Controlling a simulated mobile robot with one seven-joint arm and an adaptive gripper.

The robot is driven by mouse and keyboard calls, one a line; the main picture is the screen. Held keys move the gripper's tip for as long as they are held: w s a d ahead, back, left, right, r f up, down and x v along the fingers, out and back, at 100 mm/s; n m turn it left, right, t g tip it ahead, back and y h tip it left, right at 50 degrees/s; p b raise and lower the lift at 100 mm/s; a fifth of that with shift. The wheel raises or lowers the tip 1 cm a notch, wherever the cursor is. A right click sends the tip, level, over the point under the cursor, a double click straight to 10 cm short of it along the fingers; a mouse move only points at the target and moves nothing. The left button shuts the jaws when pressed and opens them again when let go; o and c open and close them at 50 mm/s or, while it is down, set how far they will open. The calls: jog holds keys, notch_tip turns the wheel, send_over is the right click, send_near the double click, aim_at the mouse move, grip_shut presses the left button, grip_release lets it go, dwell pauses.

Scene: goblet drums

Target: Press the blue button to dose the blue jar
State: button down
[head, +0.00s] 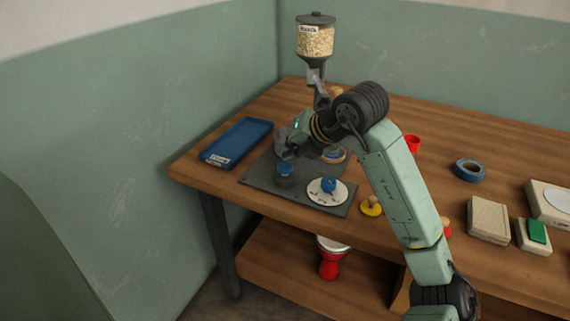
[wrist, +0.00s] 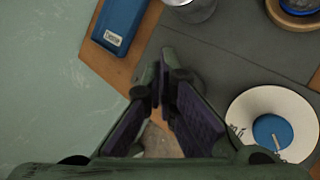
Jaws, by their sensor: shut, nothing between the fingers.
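The blue button (head: 285,168) sits on a dark round base on the dark grey plate (head: 262,179), near its front left in the head view. My gripper (head: 288,153) is shut and empty, pointing down just above the button; I cannot tell whether it touches. In the wrist view the shut fingers (wrist: 160,82) hide the button's blue top. A round blue-and-tan thing (head: 334,156), perhaps the blue jar on its stand, is partly behind my arm; its edge shows in the wrist view (wrist: 298,6). The hopper (head: 315,40) of grain stands above the plate's back.
A white dial with a blue knob (head: 328,185) is right of the button, also in the wrist view (wrist: 272,132). A blue tray (head: 236,141) lies left. A grey metal cup (wrist: 192,8) stands beyond the fingers.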

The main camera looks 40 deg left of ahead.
aim_at(288, 164)
jog(key=shift+r+p, duration=1.55)
jog(key=shift+r, duration=1)
